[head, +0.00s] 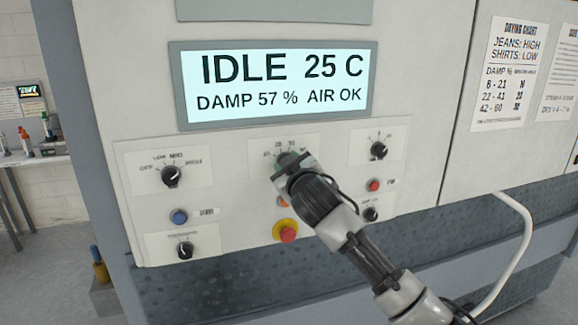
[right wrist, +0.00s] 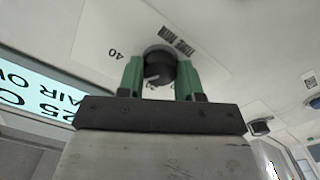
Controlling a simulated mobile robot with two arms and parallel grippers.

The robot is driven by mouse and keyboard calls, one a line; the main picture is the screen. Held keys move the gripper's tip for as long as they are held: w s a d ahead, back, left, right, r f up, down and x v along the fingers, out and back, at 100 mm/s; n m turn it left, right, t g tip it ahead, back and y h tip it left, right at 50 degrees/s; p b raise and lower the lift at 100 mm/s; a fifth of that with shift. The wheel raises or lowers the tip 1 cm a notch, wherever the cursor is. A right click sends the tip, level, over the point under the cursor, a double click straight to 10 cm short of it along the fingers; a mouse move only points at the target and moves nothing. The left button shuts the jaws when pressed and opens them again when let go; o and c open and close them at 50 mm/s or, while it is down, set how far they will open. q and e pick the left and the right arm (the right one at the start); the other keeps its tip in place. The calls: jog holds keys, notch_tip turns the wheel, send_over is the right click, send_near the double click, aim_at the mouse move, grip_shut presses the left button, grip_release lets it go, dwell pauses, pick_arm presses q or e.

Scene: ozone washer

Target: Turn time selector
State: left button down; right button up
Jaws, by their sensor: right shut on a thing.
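The time selector is a round dark knob (right wrist: 158,68) on a white panel, with a printed 40 beside it in the right wrist view. My right gripper (right wrist: 160,76) has its two green fingers on either side of the knob and is shut on it. In the head view the right gripper (head: 286,160) is at the middle panel below the display. It hides most of the knob there, so its pointer angle cannot be told in that view. My left gripper is not in view.
The display (head: 275,82) reads IDLE 25 C, DAMP 57 %, AIR OK. Other black knobs (head: 171,176) (head: 378,150), a blue button (head: 179,217), a red button (head: 374,185) and a red emergency stop (head: 287,231) surround the arm. A drying chart (head: 510,75) hangs at right.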

jog(key=shift+f+n, duration=0.1)
jog(key=shift+n, duration=0.9)
jog(key=o, duration=0.9)
jog(key=b+v, duration=0.5)
jog(key=v, duration=0.5)
jog(key=shift+s+d, duration=0.2)
jog(key=shift+s, duration=0.15)
